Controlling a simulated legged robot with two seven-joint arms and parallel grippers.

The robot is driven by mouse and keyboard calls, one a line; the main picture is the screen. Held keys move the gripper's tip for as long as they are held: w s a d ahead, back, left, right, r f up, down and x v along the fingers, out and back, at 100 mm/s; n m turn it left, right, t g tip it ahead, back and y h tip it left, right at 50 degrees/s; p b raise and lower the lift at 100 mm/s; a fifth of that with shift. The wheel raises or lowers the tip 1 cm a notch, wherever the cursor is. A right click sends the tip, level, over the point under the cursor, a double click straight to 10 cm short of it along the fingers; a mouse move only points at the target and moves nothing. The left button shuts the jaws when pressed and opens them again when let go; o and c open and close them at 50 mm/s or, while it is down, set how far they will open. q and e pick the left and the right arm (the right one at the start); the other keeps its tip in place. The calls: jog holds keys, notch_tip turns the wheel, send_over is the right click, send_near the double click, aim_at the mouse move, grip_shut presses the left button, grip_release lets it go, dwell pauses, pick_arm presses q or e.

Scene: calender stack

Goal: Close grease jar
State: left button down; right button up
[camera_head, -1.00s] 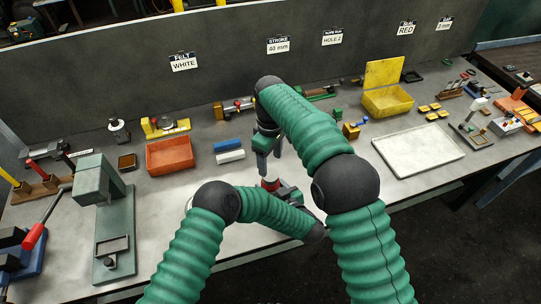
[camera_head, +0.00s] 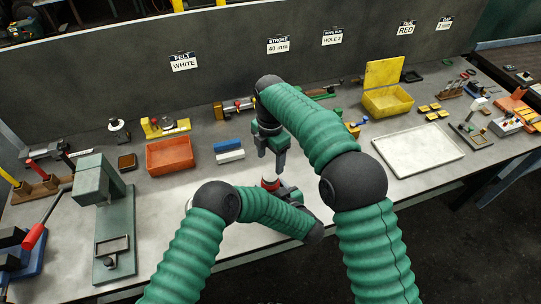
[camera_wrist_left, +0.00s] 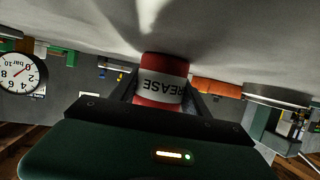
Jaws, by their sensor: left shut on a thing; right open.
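The grease jar (camera_wrist_left: 163,82) is red with a white label and shows upside down in the left wrist view. In the head view its red part (camera_head: 270,183) shows at the middle front of the bench. My left gripper (camera_head: 284,190) is shut on the jar, with a finger on each side of it. My right gripper (camera_head: 270,158) is open and empty above the jar, apart from it, fingers pointing down. I cannot tell whether a lid sits on the jar.
A pale tray (camera_head: 382,146) and a yellow box (camera_head: 387,112) stand to the right. A green press (camera_head: 127,210) stands at the front left.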

aim_at(271, 175)
notch_tip(271, 175, down, 7)
jog(key=shift+f, duration=0.1)
dwell(0.3)
